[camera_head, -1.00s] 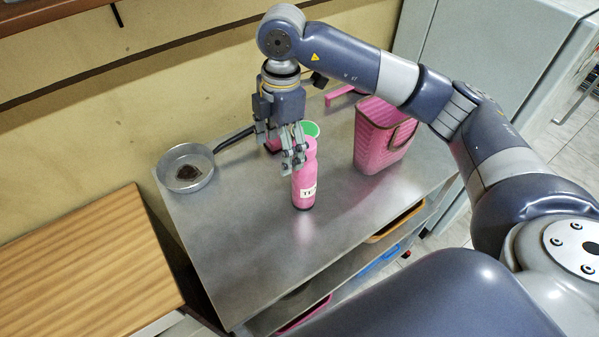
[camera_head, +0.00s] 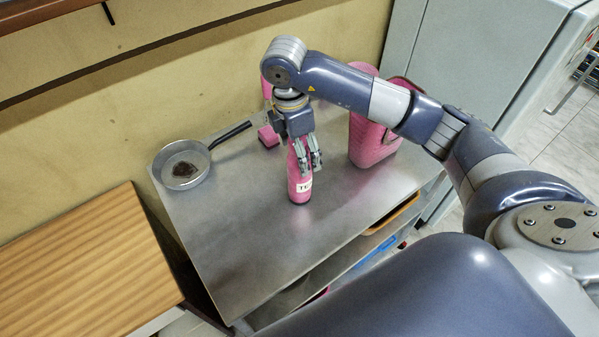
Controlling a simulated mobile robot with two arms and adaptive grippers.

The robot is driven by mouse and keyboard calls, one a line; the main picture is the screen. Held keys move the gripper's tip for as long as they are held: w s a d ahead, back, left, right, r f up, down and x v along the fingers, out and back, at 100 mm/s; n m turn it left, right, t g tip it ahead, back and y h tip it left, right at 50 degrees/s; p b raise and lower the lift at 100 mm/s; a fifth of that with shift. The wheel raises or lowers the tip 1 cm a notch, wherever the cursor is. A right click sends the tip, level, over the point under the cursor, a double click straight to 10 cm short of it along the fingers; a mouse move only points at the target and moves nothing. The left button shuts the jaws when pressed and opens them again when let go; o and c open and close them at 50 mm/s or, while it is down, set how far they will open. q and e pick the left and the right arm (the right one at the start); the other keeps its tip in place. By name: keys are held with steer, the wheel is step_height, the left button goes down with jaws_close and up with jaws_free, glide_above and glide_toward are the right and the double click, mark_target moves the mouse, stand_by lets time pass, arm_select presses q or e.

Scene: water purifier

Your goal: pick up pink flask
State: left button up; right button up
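The pink flask (camera_head: 299,188) stands upright on the metal table, with a white label of dark letters on its side. My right gripper (camera_head: 309,166) comes down from above at the flask's upper part, its fingers overlapping the flask's top and right side. The fingers hide the top of the flask, and I cannot tell whether they press on it from both sides. My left gripper is not in view.
The metal table (camera_head: 235,250) has free room in front of the flask. A pan (camera_head: 183,164) lies at its left. A pink basket (camera_head: 370,143) stands behind and right, partly behind my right arm. A small pink block (camera_head: 268,136) sits behind the gripper. A wooden surface (camera_head: 80,265) is left.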

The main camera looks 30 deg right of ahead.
steer(key=shift+s+d+f, duration=0.1)
steer(key=shift+d+f, duration=0.1)
steer(key=shift+f, duration=1.1)
jaws_close()
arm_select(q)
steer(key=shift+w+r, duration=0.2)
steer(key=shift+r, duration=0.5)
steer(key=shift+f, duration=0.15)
arm_select(e)
steer(key=shift+r, duration=0.15)
